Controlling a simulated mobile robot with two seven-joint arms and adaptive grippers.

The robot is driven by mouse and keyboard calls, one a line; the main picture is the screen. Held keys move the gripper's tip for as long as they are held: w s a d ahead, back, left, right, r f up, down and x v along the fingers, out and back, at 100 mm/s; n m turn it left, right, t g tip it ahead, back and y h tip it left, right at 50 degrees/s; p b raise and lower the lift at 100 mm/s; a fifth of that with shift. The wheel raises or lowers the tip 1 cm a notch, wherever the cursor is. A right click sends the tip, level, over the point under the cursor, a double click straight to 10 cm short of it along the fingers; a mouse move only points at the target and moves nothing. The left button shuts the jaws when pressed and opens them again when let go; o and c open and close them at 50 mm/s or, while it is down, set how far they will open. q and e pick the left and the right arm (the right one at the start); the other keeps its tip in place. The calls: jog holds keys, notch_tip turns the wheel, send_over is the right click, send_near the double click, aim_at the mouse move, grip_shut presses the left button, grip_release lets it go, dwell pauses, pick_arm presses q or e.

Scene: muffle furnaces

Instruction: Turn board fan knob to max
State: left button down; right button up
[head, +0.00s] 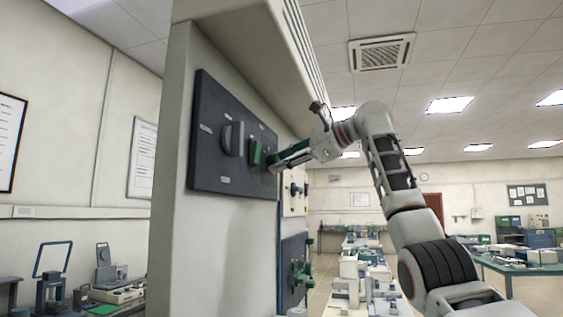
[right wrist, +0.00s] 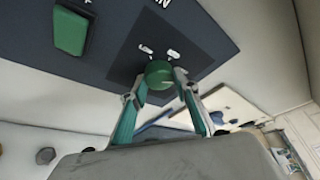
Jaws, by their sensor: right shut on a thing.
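A dark control board (head: 212,165) is mounted on the side of a tall light cabinet. It carries a grey knob (head: 233,138) and a green switch (head: 255,151), which also shows in the right wrist view (right wrist: 70,31). My right gripper (head: 275,164) reaches in from the right to the board's right part. In the right wrist view its fingers (right wrist: 160,88) are shut on a round green knob (right wrist: 158,72) on a dark plate with small white marks. The knob is mostly hidden by the gripper in the head view. My left gripper is not in view.
Another dark panel with green parts (head: 294,272) is lower on the cabinet. A bench with pale equipment (head: 365,277) stands behind. Benches with devices stand at left (head: 110,292) and right (head: 525,257). Open air surrounds my right arm.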

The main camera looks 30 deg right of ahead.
jog(key=o, duration=1.1)
jog(key=v, duration=1.2)
